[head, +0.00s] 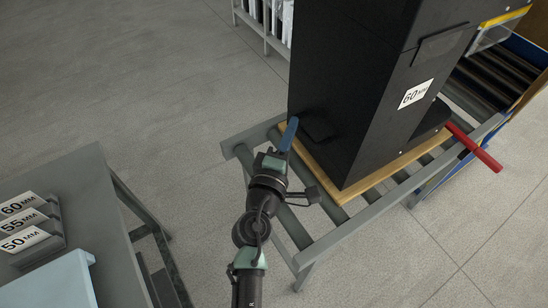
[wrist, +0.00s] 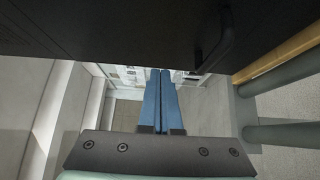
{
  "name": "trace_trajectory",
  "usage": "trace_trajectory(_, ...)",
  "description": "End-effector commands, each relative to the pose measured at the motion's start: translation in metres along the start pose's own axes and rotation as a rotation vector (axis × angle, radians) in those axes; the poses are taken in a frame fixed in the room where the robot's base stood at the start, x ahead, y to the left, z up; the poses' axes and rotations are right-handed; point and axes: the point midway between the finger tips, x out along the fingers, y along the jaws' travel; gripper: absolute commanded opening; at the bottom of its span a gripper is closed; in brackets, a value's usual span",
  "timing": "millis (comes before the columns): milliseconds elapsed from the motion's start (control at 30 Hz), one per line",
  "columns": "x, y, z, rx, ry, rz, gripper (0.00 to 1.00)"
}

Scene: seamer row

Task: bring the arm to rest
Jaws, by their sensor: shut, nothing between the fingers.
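My gripper (head: 289,135) is shut and empty, its blue fingers close together beside the left side of the tall black machine (head: 350,90). In the wrist view the blue fingers (wrist: 160,98) lie side by side with only a thin line between them. The black machine (wrist: 130,35) fills the top of that view, above the fingers. I cannot tell whether the fingertips touch it. My arm reaches up from the bottom middle of the head view.
The machine, labelled 60 MM, stands on a wooden board (head: 345,193) on a grey roller frame (head: 318,243). A red handle (head: 474,148) sticks out at right. A grey table (head: 80,205) at left holds labelled blocks (head: 25,222) and a pale blue object (head: 50,284). Floor between is clear.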

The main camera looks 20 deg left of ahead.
Motion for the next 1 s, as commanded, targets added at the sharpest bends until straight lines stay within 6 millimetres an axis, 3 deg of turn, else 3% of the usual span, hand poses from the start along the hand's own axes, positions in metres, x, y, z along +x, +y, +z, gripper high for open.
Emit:
trace_trajectory(200, -0.043, -0.002, 0.000, 0.000, 0.000, -0.001, 0.00)
trace_trajectory(400, -0.066, -0.001, 0.001, -0.001, -0.001, 0.000, 0.00)
trace_trajectory(800, -0.072, 0.003, 0.001, 0.004, -0.002, 0.003, 0.00)
trace_trajectory(867, -0.068, 0.013, 0.004, 0.031, -0.010, 0.016, 0.00)
trace_trajectory(933, -0.060, 0.037, 0.010, 0.096, -0.026, 0.044, 0.00)
trace_trajectory(1000, -0.048, 0.075, 0.020, 0.205, -0.046, 0.091, 0.00)
